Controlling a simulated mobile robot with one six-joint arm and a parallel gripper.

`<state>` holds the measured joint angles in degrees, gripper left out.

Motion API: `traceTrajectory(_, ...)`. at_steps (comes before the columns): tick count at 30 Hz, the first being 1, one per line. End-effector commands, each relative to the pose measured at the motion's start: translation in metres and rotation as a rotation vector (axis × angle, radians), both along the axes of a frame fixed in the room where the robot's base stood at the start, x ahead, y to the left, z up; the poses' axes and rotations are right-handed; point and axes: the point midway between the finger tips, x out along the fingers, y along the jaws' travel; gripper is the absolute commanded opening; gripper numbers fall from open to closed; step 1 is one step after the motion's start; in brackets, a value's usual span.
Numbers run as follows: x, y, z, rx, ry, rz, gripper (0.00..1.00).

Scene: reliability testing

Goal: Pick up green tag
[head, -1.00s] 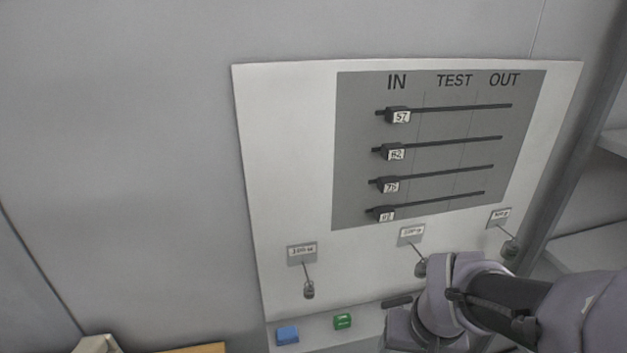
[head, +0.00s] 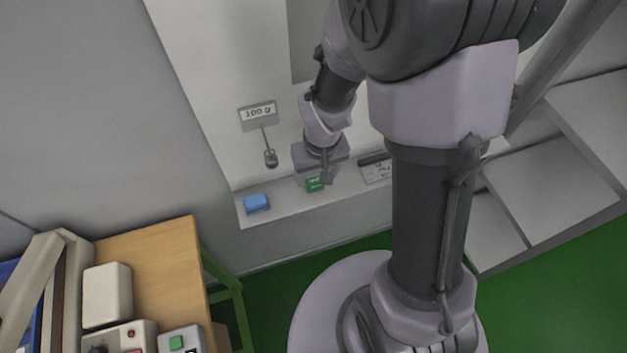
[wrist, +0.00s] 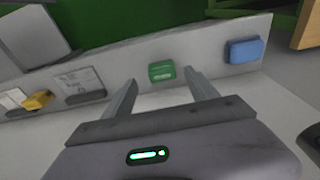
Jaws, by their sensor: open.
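The green tag (head: 315,184) is a small green block on the narrow white ledge at the foot of the wall panel. In the wrist view the green tag (wrist: 161,71) lies ahead of the fingertips, between their lines and nearer the left finger. My gripper (wrist: 159,82) is open and empty, its two fingers apart. In the head view my gripper (head: 318,180) is right at the green tag and partly covers it. I cannot tell from these views how much height separates the fingers from the tag.
A blue block (head: 257,203) sits on the ledge left of the green tag; it also shows in the wrist view (wrist: 244,50). A yellow block (wrist: 38,100) lies on the ledge's other side. A wooden table (head: 150,262) with devices stands at lower left.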

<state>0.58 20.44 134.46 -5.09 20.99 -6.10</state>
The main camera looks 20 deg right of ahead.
Motion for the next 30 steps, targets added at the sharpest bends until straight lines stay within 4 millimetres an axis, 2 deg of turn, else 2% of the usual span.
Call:
traceTrajectory(6,0.007,0.003,-0.045,0.000,0.003,-0.001,0.67)
traceTrajectory(13,0.008,0.003,-0.044,0.000,0.000,-0.001,0.65)
traceTrajectory(21,0.008,0.003,-0.044,0.000,0.000,-0.001,0.12)
traceTrajectory(23,0.008,0.003,-0.044,0.000,0.000,-0.001,0.03)
traceTrajectory(28,0.008,0.003,-0.044,0.000,0.000,-0.001,0.03)
traceTrajectory(30,0.008,0.003,-0.037,0.000,-0.001,-0.001,0.03)
